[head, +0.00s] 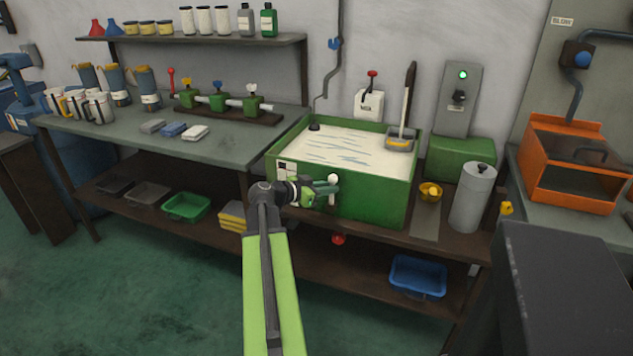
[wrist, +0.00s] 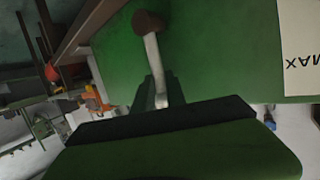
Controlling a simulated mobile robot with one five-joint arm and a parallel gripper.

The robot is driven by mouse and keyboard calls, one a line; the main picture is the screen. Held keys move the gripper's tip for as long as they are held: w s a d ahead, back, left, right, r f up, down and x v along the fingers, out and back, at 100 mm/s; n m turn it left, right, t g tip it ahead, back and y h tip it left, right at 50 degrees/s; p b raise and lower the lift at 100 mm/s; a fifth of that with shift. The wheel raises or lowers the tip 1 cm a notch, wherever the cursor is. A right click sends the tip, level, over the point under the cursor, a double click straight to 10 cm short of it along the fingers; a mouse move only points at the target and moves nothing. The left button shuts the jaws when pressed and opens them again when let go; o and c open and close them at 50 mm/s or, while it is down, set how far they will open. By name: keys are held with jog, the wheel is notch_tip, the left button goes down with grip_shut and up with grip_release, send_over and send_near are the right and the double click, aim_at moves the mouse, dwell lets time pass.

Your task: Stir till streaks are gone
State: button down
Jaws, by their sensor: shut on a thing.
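A green tank (head: 345,190) stands on the bench, filled with cream liquid (head: 335,148) that shows blue-grey streaks. A small pale crank (head: 332,199) sits on its front wall. In the wrist view the crank (wrist: 153,55) is a grey metal arm with a brown round end (wrist: 148,22). My gripper (head: 328,188) is at the tank's front, shut on the crank; the wrist view shows the crank arm running in between my fingers (wrist: 158,95). The exact grip is partly hidden. A long-handled paddle (head: 406,108) leans upright at the tank's back right.
A red knob (head: 338,239) hangs below the tank. A grey canister (head: 473,197) and a yellow cup (head: 430,191) stand to its right. An orange bin (head: 565,180) is farther right. Open floor lies at front left.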

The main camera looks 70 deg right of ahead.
aim_at(348, 190)
jog(key=shift+s+r+m+t+y+p, duration=0.15)
jog(key=shift+s+m+t+y+p, duration=0.25)
jog(key=shift+s+m+p, duration=0.55)
jog(key=shift+s+t+p, duration=0.35)
jog(key=shift+s+t, duration=0.25)
jog(key=shift+s, duration=0.05)
jog(key=shift+f, duration=0.2)
jog(key=shift+d, duration=0.1)
jog(key=c, duration=1.6)
grip_release()
jog(key=shift+c, duration=0.2)
